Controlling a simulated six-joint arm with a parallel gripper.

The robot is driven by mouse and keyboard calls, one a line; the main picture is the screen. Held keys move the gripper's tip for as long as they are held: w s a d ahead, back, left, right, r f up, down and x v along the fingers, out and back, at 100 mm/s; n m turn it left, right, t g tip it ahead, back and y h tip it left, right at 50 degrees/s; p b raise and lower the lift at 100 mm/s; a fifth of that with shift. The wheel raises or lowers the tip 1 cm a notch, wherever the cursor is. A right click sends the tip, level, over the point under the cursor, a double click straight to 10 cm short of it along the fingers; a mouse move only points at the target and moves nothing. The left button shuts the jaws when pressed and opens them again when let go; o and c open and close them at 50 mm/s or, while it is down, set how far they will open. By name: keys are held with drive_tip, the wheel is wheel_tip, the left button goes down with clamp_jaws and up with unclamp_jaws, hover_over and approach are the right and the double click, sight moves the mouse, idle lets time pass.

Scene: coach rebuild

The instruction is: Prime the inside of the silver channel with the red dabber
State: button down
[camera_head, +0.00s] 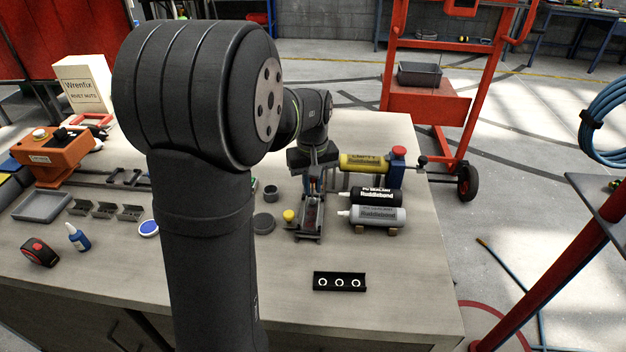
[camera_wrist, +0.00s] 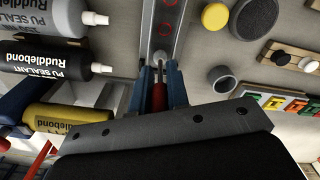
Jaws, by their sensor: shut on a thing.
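The silver channel (camera_head: 308,236) lies on the bench in the middle of the head view, running toward the front edge. In the wrist view the channel (camera_wrist: 183,34) runs up from my fingertips to the top edge, with round red marks on its floor. My gripper (camera_wrist: 161,76) is shut on the red dabber (camera_wrist: 159,98), whose red body shows between the two blue fingers. The dabber's tip is at the near part of the channel; I cannot tell whether it touches the floor. In the head view my gripper (camera_head: 313,184) is over the channel's far part and mostly hides the dabber.
Sealant cartridges, yellow (camera_head: 363,162), black (camera_head: 376,195) and grey (camera_head: 378,215), lie close right of the channel. A yellow cap (camera_head: 289,216) and a dark round lid (camera_head: 263,222) sit left. A black tray with white rings (camera_head: 339,282) lies in front, with clear bench around it.

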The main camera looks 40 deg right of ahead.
drive_tip(key=shift+s+a, duration=2.75)
drive_tip(key=shift+s, duration=0.05)
wheel_tip(320, 180, up, 8)
idle(0.7)
drive_tip(key=w+a+f+n, duration=0.1)
drive_tip(key=w+a, duration=0.3)
drive_tip(key=w, duration=0.5)
drive_tip(key=w+a+f+n, duration=0.15)
drive_tip(key=w+a, duration=0.25)
drive_tip(key=w, duration=0.4)
drive_tip(key=w+a+f, duration=0.1)
drive_tip(key=w+a, duration=0.3)
drive_tip(key=w, duration=0.5)
drive_tip(key=shift+n, duration=0.85)
drive_tip(key=w+a+f, duration=0.2)
drive_tip(key=w+a, duration=0.3)
drive_tip(key=a, duration=0.2)
drive_tip(key=w+a+f, duration=0.2)
drive_tip(key=w+a, duration=0.2)
drive_tip(key=a, duration=0.4)
drive_tip(key=w+a+f, duration=0.2)
drive_tip(key=w+a, duration=0.3)
drive_tip(key=a, duration=0.2)
drive_tip(key=shift+w+a+f, duration=0.2)
drive_tip(key=shift+w+a, duration=0.1)
drive_tip(key=shift+w, duration=0.05)
